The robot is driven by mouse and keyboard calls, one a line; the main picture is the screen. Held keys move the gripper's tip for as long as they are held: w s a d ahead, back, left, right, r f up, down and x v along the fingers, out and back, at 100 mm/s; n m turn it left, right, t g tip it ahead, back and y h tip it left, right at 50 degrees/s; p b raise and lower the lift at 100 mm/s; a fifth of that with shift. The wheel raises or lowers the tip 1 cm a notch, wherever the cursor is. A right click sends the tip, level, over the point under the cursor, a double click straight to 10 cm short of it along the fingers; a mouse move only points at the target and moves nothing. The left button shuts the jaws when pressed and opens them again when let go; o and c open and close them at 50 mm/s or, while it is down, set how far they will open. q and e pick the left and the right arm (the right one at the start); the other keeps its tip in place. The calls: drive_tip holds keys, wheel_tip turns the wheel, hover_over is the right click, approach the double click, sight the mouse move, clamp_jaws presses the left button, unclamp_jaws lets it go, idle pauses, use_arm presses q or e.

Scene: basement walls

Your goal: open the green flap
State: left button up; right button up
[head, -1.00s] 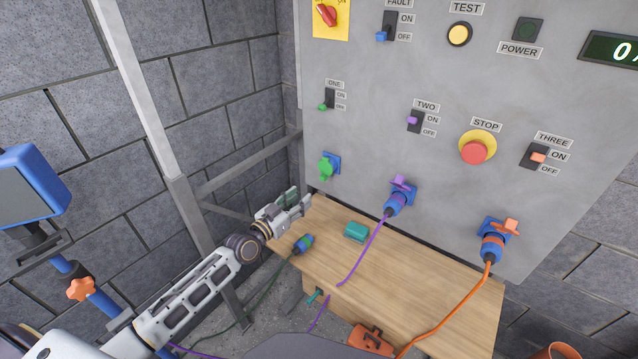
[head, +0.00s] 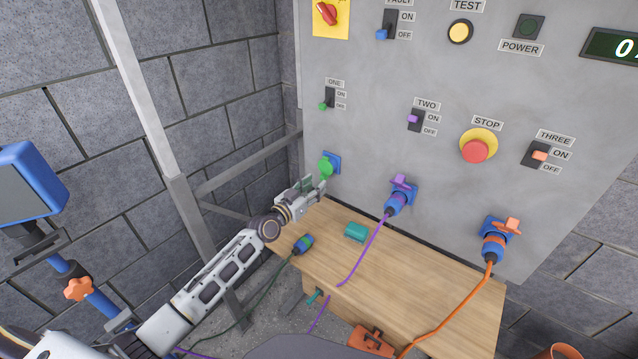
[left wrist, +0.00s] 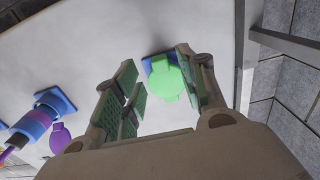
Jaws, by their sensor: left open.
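The green flap (head: 325,168) covers the blue socket (head: 335,160) at the lower left of the grey panel, and it looks shut. It also shows in the left wrist view (left wrist: 165,80), between the two fingers and beyond them. My left gripper (head: 318,186) is open, just below the flap in the head view. No contact with the flap is clear. In the left wrist view the fingers (left wrist: 160,88) stand apart with nothing between the pads. My right gripper is in neither view.
A wooden shelf (head: 400,262) juts out below the panel, with a green-and-blue plug (head: 303,244) and a teal block (head: 356,232) on it. Purple (head: 397,203) and orange (head: 494,245) plugs sit in the other sockets. A metal post (head: 165,150) stands left of the panel.

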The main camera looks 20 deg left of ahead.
sight(322, 179)
use_arm(q)
drive_tip(key=shift+x, duration=1.65)
clamp_jaws()
